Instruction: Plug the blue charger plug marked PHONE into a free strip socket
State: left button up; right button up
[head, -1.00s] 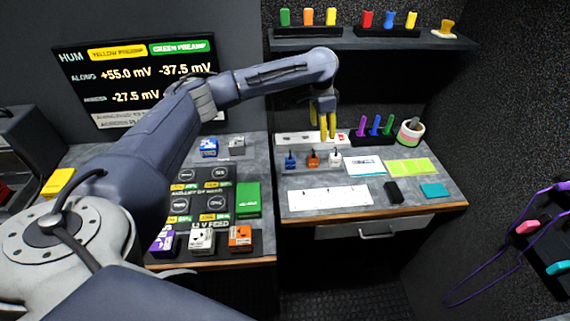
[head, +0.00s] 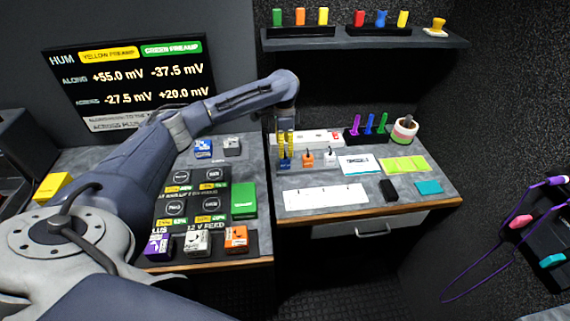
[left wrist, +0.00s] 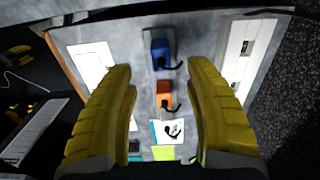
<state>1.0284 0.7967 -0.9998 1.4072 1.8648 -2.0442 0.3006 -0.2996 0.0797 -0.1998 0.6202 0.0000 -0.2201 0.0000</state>
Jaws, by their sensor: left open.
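The blue charger plug (head: 285,163) stands at the left end of a row with an orange plug (head: 308,160) and a white plug (head: 330,156) on the right-hand bench. Its marking is too small to read. My left gripper (head: 285,143) is open and empty, yellow fingers pointing down, just above the blue plug in the head view. In the left wrist view, the blue plug (left wrist: 161,48) shows between and beyond the open fingers (left wrist: 161,75). The white power strip (head: 312,138) lies behind the row; in the left wrist view it is at the right (left wrist: 233,65). My right gripper is not in view.
A white sheet (head: 325,198), a card (head: 360,165), yellow-green notes (head: 404,165) and a black block (head: 388,190) lie around the plugs. A rack of coloured pens (head: 368,134) stands right of the strip. A shelf (head: 365,40) overhangs the bench.

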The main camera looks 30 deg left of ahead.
aim_at(285, 158)
pick_arm(q)
jog(key=shift+w+f, duration=0.2)
jog(key=shift+f, duration=3.8)
jog(key=shift+c, duration=0.3)
grip_shut()
jog(key=shift+r, duration=0.15)
